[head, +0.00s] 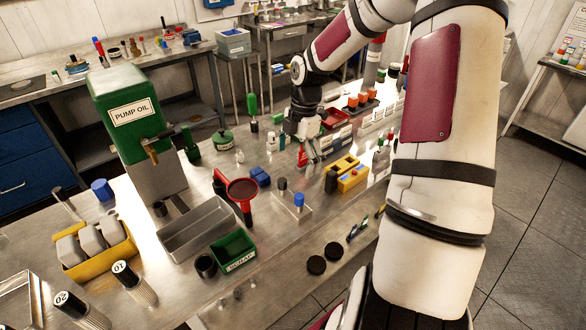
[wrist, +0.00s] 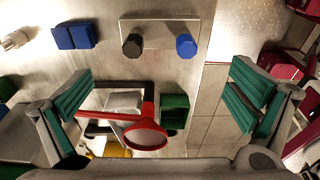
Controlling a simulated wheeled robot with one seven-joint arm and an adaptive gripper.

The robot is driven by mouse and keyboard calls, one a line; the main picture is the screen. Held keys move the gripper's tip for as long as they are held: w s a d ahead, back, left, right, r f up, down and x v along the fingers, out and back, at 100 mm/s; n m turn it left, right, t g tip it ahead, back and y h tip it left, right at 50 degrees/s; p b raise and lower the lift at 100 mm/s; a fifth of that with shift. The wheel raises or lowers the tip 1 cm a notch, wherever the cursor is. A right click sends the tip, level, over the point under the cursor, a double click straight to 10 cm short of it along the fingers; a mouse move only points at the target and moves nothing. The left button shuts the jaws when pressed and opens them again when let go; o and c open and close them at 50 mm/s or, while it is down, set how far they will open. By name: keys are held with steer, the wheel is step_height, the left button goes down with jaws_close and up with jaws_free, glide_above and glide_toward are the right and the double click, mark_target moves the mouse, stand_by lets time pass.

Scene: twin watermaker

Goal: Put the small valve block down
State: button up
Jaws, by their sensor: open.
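A pale, flat block with one black and one blue knob stands on the steel bench, in the head view (head: 292,214) and at the top middle of the wrist view (wrist: 160,28). It may be the small valve block; I cannot tell for sure. My gripper (wrist: 160,80) is open, its green-padded fingers wide apart with nothing held between them. The block lies apart from the fingers, just beyond them in the wrist view.
A red-rimmed magnifier (head: 242,190), grey tray (head: 187,242) and green scrap bin (head: 233,252) stand left of the block. Blue blocks (head: 260,177) lie behind it. A yellow box (head: 351,178) is at its right.

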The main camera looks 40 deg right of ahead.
steer(key=s+a+r+m+t+h, duration=0.2)
steer(key=s+a+r+m, duration=0.55)
steer(key=r, duration=0.35)
steer(key=s+a+r+m+t+h, duration=0.1)
steer(key=s+a+r+m+h, duration=0.1)
steer(key=s+a+r+m, duration=0.55)
steer(key=s+a+r+m+t+y, duration=0.2)
steer(key=s+a+r+m, duration=0.1)
steer(key=s+a+r, duration=0.1)
steer(key=shift+s+a+r+t, duration=0.35)
steer(key=shift+s+r, duration=0.25)
steer(key=shift+s, duration=0.3)
